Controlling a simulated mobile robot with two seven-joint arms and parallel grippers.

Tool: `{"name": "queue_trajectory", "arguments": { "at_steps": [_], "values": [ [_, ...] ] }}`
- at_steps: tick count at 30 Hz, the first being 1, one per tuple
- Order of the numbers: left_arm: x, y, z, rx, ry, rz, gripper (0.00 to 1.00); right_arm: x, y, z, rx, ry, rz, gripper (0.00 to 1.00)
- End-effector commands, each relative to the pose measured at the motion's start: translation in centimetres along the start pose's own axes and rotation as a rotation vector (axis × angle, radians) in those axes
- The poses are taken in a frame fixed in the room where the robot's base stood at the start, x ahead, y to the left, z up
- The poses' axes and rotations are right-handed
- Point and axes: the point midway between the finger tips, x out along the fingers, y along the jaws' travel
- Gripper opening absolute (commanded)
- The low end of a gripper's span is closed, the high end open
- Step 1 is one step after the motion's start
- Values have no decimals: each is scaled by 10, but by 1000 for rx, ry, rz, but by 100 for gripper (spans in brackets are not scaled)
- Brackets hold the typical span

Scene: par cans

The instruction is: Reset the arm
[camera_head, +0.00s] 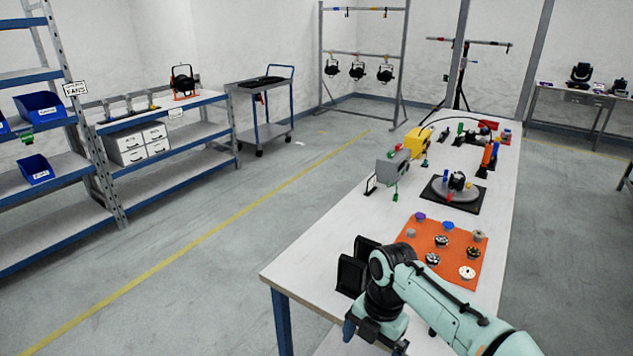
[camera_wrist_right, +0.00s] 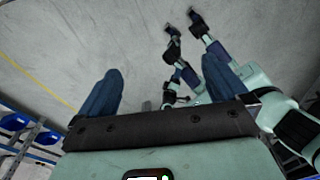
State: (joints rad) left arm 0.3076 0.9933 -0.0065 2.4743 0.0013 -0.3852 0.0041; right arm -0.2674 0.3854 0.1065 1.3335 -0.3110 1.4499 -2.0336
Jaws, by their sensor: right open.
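My right arm comes into the head view from the bottom right, in pale green and black. My right gripper (camera_head: 368,332) is low at the near end of the white workbench (camera_head: 330,245), with one blue finger showing. In the right wrist view, the right gripper (camera_wrist_right: 160,80) has its two blue fingers wide apart. It is open, with nothing between the fingers. Beyond them are grey floor and pale green and black parts of my own body.
On the bench are an orange mat (camera_head: 409,236) with several small round parts, a dark turntable base (camera_head: 468,203), a grey device (camera_head: 392,167) and a yellow device (camera_head: 418,141). Black upright pieces (camera_head: 351,274) stand by my right wrist. Shelving (camera_head: 165,154) is at left; floor between is clear.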

Motion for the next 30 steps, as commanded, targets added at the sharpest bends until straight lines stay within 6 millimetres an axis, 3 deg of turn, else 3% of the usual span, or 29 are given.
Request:
{"name": "queue_trajectory", "arguments": {
  "at_steps": [1,5,8,12,15,19,24,30],
  "values": [
    [-6,2,-2,1,5,1,59,34,1,5,102,29,-14,100],
    [-14,6,-3,3,9,2,59,115,2,9,420,88,3,100],
    [-21,9,-4,4,12,4,59,184,-10,4,730,147,1,100],
    [-33,13,-4,5,15,5,59,275,-47,-20,1249,235,-21,100],
    [-42,17,-6,6,19,6,59,324,-83,-48,1643,282,-55,100],
    [-52,21,-8,8,24,8,59,362,-131,-89,2126,310,-107,100],
    [-60,25,-10,10,28,9,59,377,-175,-127,2566,301,-148,100],
    [-62,26,-11,10,29,10,59,379,-192,-141,2743,290,-154,100]
  ]
}}
